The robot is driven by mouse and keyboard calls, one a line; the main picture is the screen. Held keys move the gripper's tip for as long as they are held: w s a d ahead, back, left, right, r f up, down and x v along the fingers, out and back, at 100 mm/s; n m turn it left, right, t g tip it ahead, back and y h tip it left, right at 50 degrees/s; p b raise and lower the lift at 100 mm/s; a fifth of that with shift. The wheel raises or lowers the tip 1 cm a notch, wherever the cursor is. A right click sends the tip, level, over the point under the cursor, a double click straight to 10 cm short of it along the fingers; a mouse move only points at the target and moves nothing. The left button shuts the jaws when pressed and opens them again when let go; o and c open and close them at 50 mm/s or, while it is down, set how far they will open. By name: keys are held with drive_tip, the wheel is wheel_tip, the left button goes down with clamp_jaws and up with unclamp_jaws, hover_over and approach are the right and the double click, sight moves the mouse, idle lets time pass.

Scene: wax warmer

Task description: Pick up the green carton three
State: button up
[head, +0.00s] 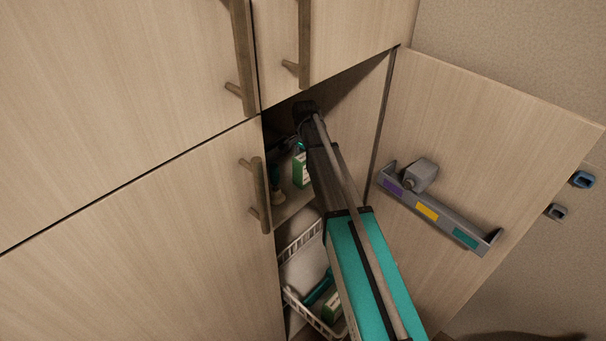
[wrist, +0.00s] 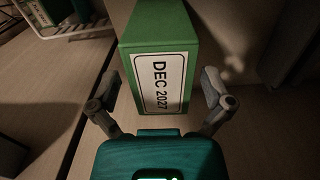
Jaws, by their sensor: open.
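A green carton (wrist: 160,60) with a white label reading "DEC 2027" stands in front of my gripper (wrist: 161,84) in the wrist view. My gripper is open, with one finger on each side of the carton's near end; I cannot tell whether they touch it. In the head view a green and white carton (head: 301,171) stands on the cabinet shelf beside my arm, partly hidden by it. Another green carton (head: 332,306) lies lower, in the white basket.
The white wire basket (head: 302,241) sits below the shelf. The open cabinet door (head: 480,130) on the right carries a grey rack (head: 447,222) with coloured labels and a grey container (head: 422,175). A closed door (head: 140,240) borders the narrow opening on the left.

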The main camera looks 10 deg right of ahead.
idle(0.4)
drive_tip(key=c, duration=1.3)
drive_tip(key=shift+o, duration=0.2)
drive_tip(key=shift+r, duration=0.2)
drive_tip(key=shift+r+p, duration=0.75)
drive_tip(key=shift+p, duration=0.25)
drive_tip(key=s+r+p, duration=1.1)
drive_tip(key=s, duration=0.3)
drive_tip(key=shift+d, duration=0.3)
